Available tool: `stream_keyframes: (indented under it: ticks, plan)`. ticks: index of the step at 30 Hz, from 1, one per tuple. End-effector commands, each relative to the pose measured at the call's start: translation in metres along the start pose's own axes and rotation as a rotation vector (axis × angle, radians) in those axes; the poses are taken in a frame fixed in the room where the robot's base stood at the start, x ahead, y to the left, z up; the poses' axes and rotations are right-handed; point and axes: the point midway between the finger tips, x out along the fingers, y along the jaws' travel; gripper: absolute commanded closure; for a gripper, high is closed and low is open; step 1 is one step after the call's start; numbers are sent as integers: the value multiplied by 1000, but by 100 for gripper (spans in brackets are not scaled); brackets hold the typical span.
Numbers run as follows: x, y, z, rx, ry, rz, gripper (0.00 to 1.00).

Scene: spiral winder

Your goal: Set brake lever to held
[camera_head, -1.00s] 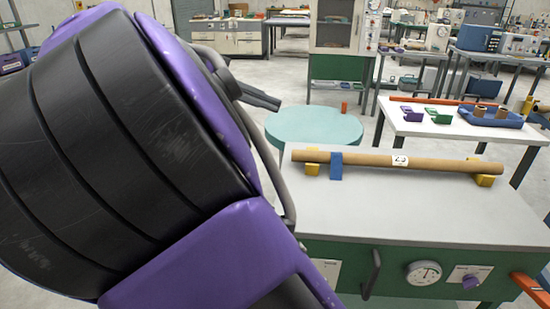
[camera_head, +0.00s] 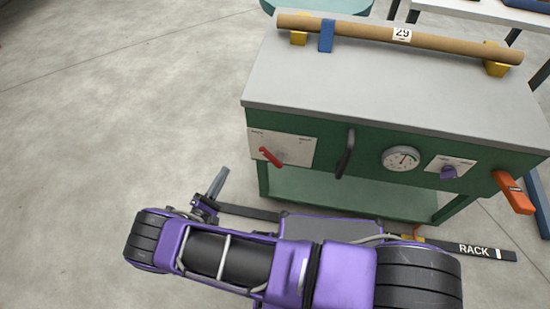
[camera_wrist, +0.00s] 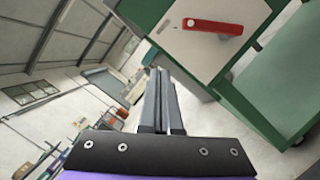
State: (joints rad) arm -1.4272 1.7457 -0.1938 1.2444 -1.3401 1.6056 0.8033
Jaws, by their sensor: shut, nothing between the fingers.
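A red lever (camera_head: 270,156) sits on a white plate (camera_head: 298,150) at the left of the green cabinet's front; I take it for the brake lever. Its arm points up and left, toward the plate's left label; the plate's small lettering is unreadable. The lever also shows in the wrist view (camera_wrist: 212,26), up and right of the fingertips. My gripper (camera_head: 222,174) is left of the plate, apart from the lever, its fingers pointing up in the head view. In the wrist view my gripper (camera_wrist: 160,75) has its fingers together with nothing between them.
Open floor (camera_head: 110,110) is at left.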

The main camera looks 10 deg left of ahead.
Motion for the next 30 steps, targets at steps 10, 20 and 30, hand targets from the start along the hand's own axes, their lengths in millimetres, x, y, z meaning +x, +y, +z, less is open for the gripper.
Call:
stream_keyframes:
  ticks: [10, 20, 30]
  plan:
    - [-16, -57, -6, -5, 82, -3, 100]
    - [50, -58, -10, -8, 77, -5, 100]
    - [83, -56, 13, -9, 80, -3, 100]
